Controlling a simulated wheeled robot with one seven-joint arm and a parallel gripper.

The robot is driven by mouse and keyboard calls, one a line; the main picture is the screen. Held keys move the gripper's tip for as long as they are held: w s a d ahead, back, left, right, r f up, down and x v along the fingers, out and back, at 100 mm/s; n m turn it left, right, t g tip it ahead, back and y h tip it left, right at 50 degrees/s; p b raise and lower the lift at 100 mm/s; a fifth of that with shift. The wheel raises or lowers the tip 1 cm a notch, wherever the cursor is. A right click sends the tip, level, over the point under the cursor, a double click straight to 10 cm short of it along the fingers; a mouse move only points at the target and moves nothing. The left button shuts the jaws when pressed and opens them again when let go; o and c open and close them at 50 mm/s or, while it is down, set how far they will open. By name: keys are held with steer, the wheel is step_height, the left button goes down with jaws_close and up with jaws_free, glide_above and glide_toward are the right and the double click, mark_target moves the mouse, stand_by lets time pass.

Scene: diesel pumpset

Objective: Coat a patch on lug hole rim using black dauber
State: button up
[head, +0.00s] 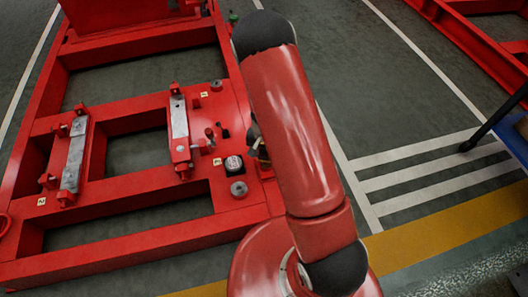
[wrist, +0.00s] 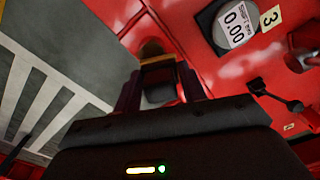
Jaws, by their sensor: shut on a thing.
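My gripper (wrist: 160,90) shows at the bottom middle of the wrist view, its two dark fingers shut on the black dauber (wrist: 159,76). The dauber has a dark body, a yellowish band and a brownish end pointing away from me. It lies over the edge of the red frame (wrist: 95,20), with grey floor to its left. I cannot tell whether its end touches the frame. In the head view my arm hides most of the gripper, which is at the frame's right side. I cannot make out the lug hole rim in either view; it may be hidden.
Grey round pads (head: 239,189) and raised mounts (head: 180,130) stand on the frame. A blue table (head: 500,120) is at right.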

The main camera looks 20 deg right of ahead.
mark_target(266, 168)
steer(key=shift+f+b, duration=0.6)
steer(key=shift+f, duration=0.2)
steer(key=shift+s, duration=0.1)
steer(key=shift+s+r, duration=0.15)
steer(key=shift+s, duration=0.3)
steer(key=shift+s+f+b, duration=0.2)
steer(key=shift+s+b, duration=0.25)
steer(key=shift+s, duration=0.55)
steer(key=shift+s+r, duration=0.1)
steer(key=shift+w+r, duration=0.1)
steer(key=shift+w, duration=0.5)
steer(key=shift+w+f, duration=0.2)
steer(key=shift+w, duration=0.85)
steer(key=shift+d, duration=0.15)
